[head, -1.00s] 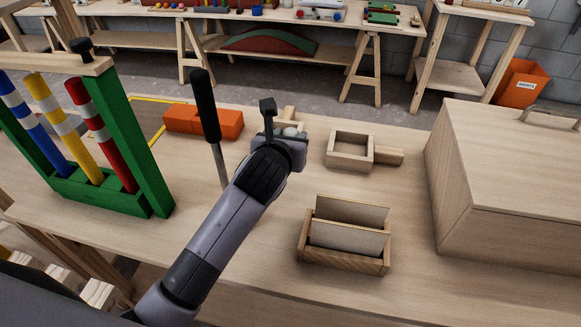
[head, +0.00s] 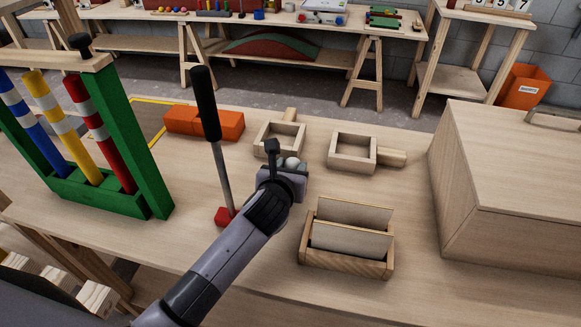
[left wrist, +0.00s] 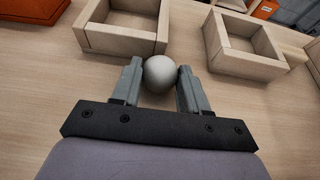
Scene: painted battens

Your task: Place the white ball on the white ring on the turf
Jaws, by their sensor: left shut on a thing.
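The white ball (head: 291,162) is held between the fingertips of my left gripper (head: 287,166), above the bench. In the left wrist view the ball (left wrist: 160,74) sits between the two grey fingers, one on each side, and the left gripper (left wrist: 160,82) is shut on it. Below and beyond it are two empty wooden trays. I cannot make out a white ring or turf; a flat panel with a yellow border (head: 160,101) lies at the back left, partly hidden by the green frame. My right gripper is not in view.
Two square handled trays (head: 260,140) (head: 338,165) stand behind the gripper. A slotted wooden holder (head: 345,266) is right of my arm. A large wooden box (head: 510,170) fills the right.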

